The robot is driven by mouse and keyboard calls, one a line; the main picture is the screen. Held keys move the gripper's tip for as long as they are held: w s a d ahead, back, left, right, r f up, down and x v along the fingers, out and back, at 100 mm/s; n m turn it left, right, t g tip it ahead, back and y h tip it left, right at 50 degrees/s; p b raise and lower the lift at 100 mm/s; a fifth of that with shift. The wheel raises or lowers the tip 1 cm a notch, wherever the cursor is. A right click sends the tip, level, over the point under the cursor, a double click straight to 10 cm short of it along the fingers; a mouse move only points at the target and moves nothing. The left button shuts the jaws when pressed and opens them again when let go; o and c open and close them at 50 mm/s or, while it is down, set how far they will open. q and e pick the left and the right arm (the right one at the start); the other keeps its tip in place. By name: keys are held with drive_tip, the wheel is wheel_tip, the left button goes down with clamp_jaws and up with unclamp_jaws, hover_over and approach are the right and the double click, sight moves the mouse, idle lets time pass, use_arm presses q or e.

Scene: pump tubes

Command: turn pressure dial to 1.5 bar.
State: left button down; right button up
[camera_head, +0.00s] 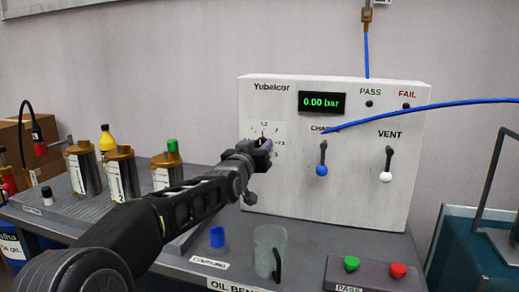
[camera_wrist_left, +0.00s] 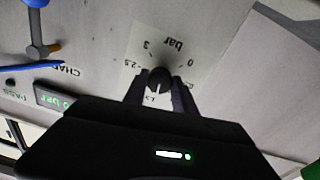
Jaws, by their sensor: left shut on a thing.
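The pressure dial is a small black knob on a white scale plate (camera_head: 252,131) at the left of the Yubalcor panel (camera_head: 305,190). In the head view my left gripper (camera_head: 264,146) is at the panel and hides the knob. In the left wrist view the black dial knob (camera_wrist_left: 160,80) sits between the fingertips of my left gripper (camera_wrist_left: 160,92), which is shut on it. The scale shows 0, 2.5, 3 and "bar" there. The green display (camera_head: 321,102) reads 0.00 bar. My right gripper is not in view.
A blue-tipped charge lever (camera_head: 322,160) and a white-tipped vent lever (camera_head: 387,165) are right of the dial. A blue hose (camera_head: 430,108) crosses the panel. Metal canisters (camera_head: 83,172) are at left.

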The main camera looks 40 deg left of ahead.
use_arm(q)
drive_tip(key=shift+m, duration=0.7)
drive_tip(key=c, duration=1)
unclamp_jaws()
drive_tip(key=shift+s, duration=0.1)
drive_tip(key=v, duration=0.7)
drive_tip(key=shift+s+d, duration=0.15)
drive_tip(key=shift+s, duration=0.1)
